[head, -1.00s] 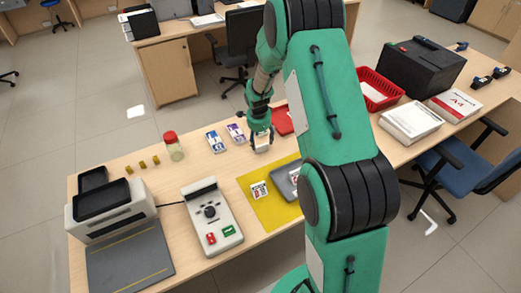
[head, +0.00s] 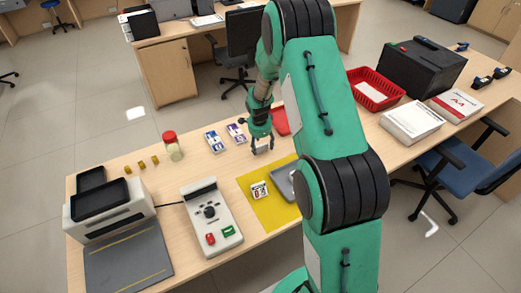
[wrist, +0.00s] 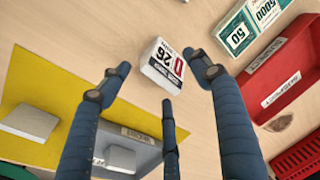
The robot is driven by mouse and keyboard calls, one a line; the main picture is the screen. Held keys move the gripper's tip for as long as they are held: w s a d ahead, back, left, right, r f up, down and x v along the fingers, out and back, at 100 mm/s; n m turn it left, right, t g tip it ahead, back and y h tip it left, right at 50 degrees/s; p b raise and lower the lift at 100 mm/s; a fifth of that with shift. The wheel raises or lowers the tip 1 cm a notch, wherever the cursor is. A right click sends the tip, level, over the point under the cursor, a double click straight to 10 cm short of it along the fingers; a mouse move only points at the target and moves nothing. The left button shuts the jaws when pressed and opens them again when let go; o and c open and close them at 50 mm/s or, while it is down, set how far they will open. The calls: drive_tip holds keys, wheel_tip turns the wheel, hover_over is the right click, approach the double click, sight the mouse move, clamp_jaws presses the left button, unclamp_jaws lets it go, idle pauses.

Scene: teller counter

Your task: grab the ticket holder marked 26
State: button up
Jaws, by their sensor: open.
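The ticket holder marked 26 (wrist: 163,66) is a small white block with a red mark above black digits. In the wrist view it sits on the bare wood of the counter, just beyond my fingertips. My gripper (wrist: 160,78) is open, its three dark fingers spread apart, and nothing is held. In the head view my gripper (head: 262,146) hangs over the counter behind the yellow mat (head: 254,214); I cannot make out the holder clearly there. Another white ticket holder (head: 259,191) with dark digits stands on the mat, beside a grey tray (head: 282,182).
A red tray (wrist: 292,72) and green-and-white packs (wrist: 250,24) lie right of the holder in the wrist view. In the head view a jar with a red lid (head: 172,147) and a control box (head: 211,216) stand to the left. A red basket (head: 376,90) is to the right.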

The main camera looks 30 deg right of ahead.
drive_tip(key=shift+w+d+f, duration=0.1)
drive_tip(key=shift+f, duration=0.75)
drive_tip(key=c, duration=1.3)
